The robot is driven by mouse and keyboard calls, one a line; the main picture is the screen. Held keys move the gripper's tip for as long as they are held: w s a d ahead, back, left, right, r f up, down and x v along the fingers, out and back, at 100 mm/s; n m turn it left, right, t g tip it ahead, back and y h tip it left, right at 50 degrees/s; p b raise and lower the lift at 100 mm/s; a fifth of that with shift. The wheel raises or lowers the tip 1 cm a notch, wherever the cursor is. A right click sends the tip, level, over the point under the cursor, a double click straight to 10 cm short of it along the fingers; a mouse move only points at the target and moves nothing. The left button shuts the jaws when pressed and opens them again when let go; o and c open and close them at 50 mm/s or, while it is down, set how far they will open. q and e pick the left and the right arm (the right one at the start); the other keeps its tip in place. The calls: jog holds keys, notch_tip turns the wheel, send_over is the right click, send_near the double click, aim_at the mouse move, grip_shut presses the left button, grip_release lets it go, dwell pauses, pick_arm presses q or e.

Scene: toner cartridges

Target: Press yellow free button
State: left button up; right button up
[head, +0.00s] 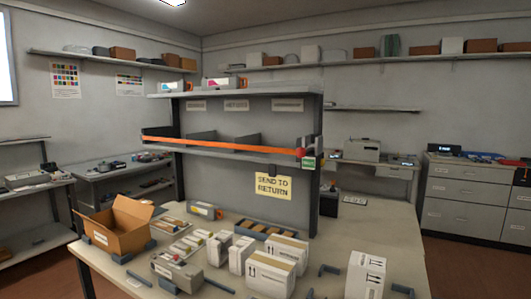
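A grey box-shaped device (177,272) stands at the front left of the table, with a white label on its front and small coloured parts, one reddish, on top. I cannot make out a yellow button on it; the details are too small. A row of small light cartridges (188,244) with some yellowish parts lies just behind it. A yellow sign reading "SEND TO RETURN" (273,186) hangs on the shelf's back panel. Neither of my grippers shows in the head view.
An open cardboard box (118,227) stands at the table's left. White cartons (277,267) and another carton (364,274) stand at the front. An orange strap (225,145) crosses the shelf unit. Dark angled brackets (329,270) lie between cartons. Bare tabletop (385,222) shows at right.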

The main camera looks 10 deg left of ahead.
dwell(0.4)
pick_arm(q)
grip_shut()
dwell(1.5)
